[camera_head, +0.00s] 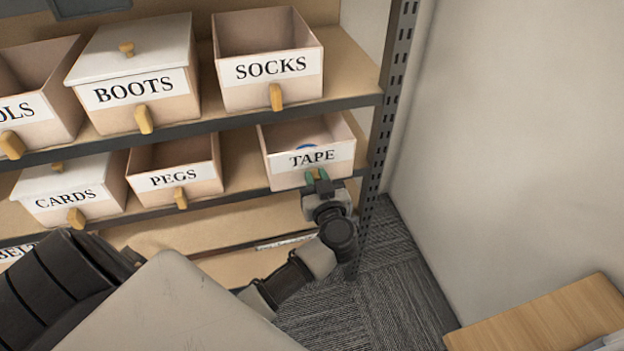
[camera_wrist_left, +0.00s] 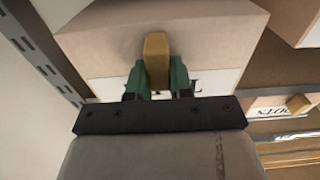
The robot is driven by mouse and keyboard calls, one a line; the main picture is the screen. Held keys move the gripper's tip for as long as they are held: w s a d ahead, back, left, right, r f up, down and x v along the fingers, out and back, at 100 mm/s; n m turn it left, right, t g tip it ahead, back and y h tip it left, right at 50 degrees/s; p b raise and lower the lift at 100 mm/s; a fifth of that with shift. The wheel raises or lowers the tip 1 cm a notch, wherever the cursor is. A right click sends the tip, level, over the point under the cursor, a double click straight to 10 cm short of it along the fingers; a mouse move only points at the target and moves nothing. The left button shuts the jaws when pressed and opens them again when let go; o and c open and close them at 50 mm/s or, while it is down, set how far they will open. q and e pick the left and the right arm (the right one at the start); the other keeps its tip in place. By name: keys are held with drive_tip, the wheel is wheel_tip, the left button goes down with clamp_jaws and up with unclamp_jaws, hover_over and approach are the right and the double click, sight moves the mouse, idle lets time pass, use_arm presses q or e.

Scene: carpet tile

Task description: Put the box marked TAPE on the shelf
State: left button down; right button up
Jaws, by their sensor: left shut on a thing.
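The TAPE box (camera_head: 309,159) is an open, pale box with a white label. It sits at the right end of the middle shelf (camera_head: 240,156), by the slotted metal post, and looks slightly tilted in the picture. A small blue thing shows inside it. My left gripper (camera_head: 318,180) is at the box's front, with its green fingers shut on the wooden handle. The left wrist view shows the fingers (camera_wrist_left: 157,82) on either side of the handle (camera_wrist_left: 156,58), with the box (camera_wrist_left: 160,28) behind them. I do not see my right gripper.
The PEGS box (camera_head: 174,171) and the lidded CARDS box (camera_head: 70,187) stand to the left on the same shelf. SOCKS (camera_head: 267,62) and BOOTS (camera_head: 134,80) stand on the shelf above. The slotted post (camera_head: 383,120) is close on the right. A wooden surface (camera_head: 545,320) is at lower right.

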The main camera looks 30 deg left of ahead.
sight(312, 171)
use_arm(q)
drive_tip(key=x, duration=0.3)
drive_tip(key=shift+w+a, duration=0.1)
drive_tip(key=shift+a, duration=0.05)
drive_tip(key=shift+f, duration=0.35)
wheel_tip(312, 171, down, 3)
drive_tip(key=shift+r+b, duration=0.1)
drive_tip(key=shift+b, duration=0.7)
use_arm(e)
drive_tip(key=shift+w+a+f, duration=0.25)
drive_tip(key=shift+a+f, duration=0.25)
drive_tip(key=shift+f, duration=0.25)
use_arm(q)
drive_tip(key=c, duration=1)
unclamp_jaws()
use_arm(e)
drive_tip(key=shift+d, duration=0.15)
